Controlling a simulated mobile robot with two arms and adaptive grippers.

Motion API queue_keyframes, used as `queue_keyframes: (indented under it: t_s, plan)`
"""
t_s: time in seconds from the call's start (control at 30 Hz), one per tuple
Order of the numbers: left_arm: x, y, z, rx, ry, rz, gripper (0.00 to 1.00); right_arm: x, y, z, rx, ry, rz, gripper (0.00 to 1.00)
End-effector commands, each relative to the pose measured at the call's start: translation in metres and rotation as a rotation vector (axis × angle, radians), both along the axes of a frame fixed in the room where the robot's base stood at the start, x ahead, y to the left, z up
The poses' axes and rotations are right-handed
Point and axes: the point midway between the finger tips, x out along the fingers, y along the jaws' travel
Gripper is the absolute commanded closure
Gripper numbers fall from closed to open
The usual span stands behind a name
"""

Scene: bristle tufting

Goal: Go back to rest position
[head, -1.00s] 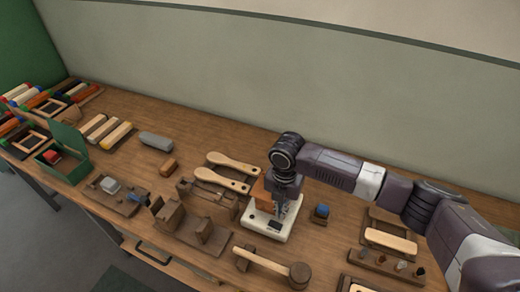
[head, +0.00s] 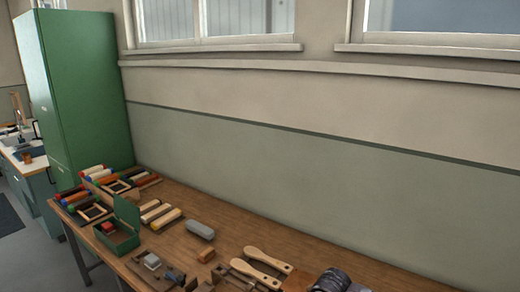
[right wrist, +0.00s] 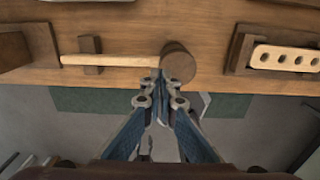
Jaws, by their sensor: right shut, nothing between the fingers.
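My right gripper (right wrist: 161,82) shows in the right wrist view with its blue fingers together and nothing between them. Its tips appear beside the round head of a wooden mallet (right wrist: 178,63), near the table's front edge; I cannot tell how high above it they are. In the head view only a dark joint of my right arm shows at the bottom edge, and the right gripper is out of frame. My left gripper is in neither current view.
The wooden workbench (head: 225,222) holds a green box (head: 117,240), a grey block (head: 200,230), a small brown block (head: 206,255) and two wooden paddles (head: 268,259). A wooden block with holes (right wrist: 285,58) lies right of the mallet. A green cabinet (head: 85,90) stands behind left.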

Motion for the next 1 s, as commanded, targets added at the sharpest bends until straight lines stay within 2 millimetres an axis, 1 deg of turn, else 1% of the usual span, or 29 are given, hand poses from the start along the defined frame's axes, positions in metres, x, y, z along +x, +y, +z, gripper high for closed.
queue_keyframes:
  t_s: [0.03,0.1,0.2,0.37,0.57,0.67,0.77,0.8,0.87,0.9,0.97,1.0]
  plan:
    - [0.01,-0.001,0.001,-0.001,-0.014,0.0,0.6,-0.007,0.008,-0.004,0.012,0.004,-0.008,1.0]
    - [0.02,-0.002,0.002,-0.003,-0.029,0.0,0.6,-0.013,0.015,-0.007,0.026,0.003,-0.029,1.0]
    - [0.026,-0.003,0.002,-0.005,-0.04,0.0,0.6,-0.022,0.027,-0.01,0.047,0.001,-0.064,1.0]
    - [0.026,-0.002,0.002,-0.004,-0.038,0.0,0.6,-0.039,0.048,-0.016,0.09,-0.003,-0.138,1.0]
    - [0.023,-0.002,0.002,-0.003,-0.033,0.0,0.6,-0.067,0.08,-0.021,0.168,-0.004,-0.291,1.0]
    - [0.019,-0.001,0.001,-0.003,-0.026,0.0,0.6,-0.085,0.097,-0.021,0.223,-0.001,-0.415,1.0]
    - [0.013,-0.001,0.001,-0.002,-0.019,0.0,0.6,-0.106,0.111,-0.018,0.292,0.008,-0.602,1.0]
    - [0.012,-0.001,0.001,-0.002,-0.017,0.0,0.6,-0.113,0.115,-0.016,0.32,0.011,-0.693,1.0]
    - [0.012,-0.001,0.001,-0.001,-0.016,0.0,0.6,-0.123,0.115,-0.012,0.356,0.016,-0.838,1.0]
    - [0.012,-0.001,0.001,-0.001,-0.016,0.0,0.6,-0.129,0.113,-0.01,0.377,0.021,-0.938,1.0]
    - [0.012,-0.001,0.001,-0.002,-0.017,0.0,0.6,-0.139,0.107,-0.007,0.404,0.026,-1.096,1.0]
    - [0.013,-0.001,0.001,-0.002,-0.018,0.0,0.6,-0.145,0.099,-0.005,0.416,0.028,-1.206,1.0]
